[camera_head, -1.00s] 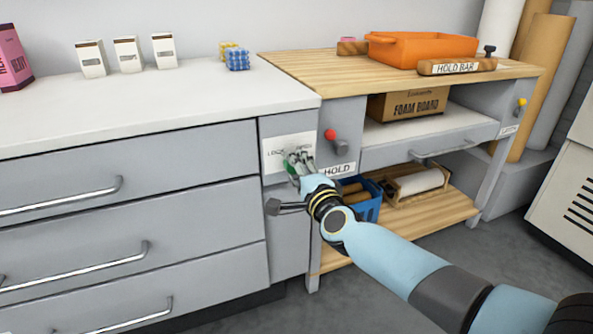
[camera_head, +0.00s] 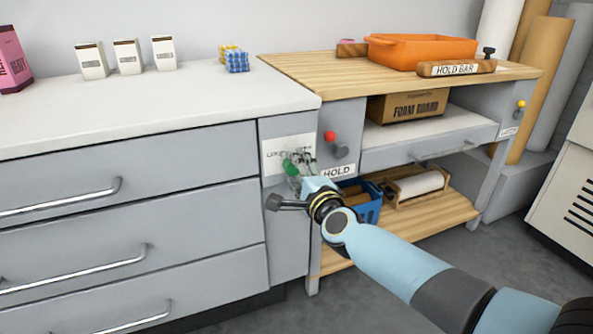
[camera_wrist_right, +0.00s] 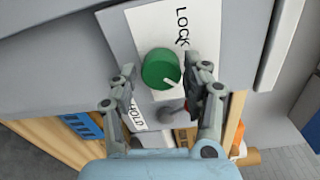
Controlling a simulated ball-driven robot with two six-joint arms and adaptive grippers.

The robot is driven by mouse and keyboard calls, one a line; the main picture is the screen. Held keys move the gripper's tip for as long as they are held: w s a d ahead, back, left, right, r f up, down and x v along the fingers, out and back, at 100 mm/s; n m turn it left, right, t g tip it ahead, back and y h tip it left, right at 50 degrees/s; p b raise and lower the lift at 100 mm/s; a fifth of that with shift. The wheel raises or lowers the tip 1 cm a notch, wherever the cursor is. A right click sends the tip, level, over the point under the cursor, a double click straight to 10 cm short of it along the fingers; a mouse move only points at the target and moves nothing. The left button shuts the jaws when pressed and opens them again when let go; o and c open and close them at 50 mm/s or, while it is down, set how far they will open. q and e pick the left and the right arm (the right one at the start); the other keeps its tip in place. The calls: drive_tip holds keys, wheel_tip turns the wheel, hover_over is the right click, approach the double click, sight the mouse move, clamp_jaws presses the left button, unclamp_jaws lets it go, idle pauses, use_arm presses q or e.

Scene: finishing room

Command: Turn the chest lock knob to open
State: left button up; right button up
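The green chest lock knob (camera_head: 288,168) sits on a white label plate (camera_head: 272,152) on the drawer chest's grey front. In the right wrist view the round green knob (camera_wrist_right: 160,67) has a white pointer line slanting to the picture's lower right. The word LOCK runs sideways on the plate (camera_wrist_right: 150,25); other lettering is hidden. My right gripper (camera_head: 301,163) is at the knob. In the right wrist view its open fingers (camera_wrist_right: 160,82) stand on either side of the knob's near part; I cannot tell whether they touch it. My left gripper is not in view.
A red-tipped lever (camera_head: 330,135) and a HOLD label (camera_head: 338,171) are just right of the knob. Drawer handles (camera_head: 75,268) stick out at left. A workbench (camera_head: 300,66) with an orange tray (camera_head: 420,50) stands at right, with a blue basket (camera_head: 368,208) beneath.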

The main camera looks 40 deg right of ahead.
drive_tip(key=shift+o, duration=0.9)
drive_tip(key=shift+s+a, duration=0.1)
drive_tip(key=shift+s, duration=0.1)
drive_tip(key=v, duration=1.1)
drive_tip(key=shift+s, duration=0.3)
drive_tip(key=shift+a, duration=0.1)
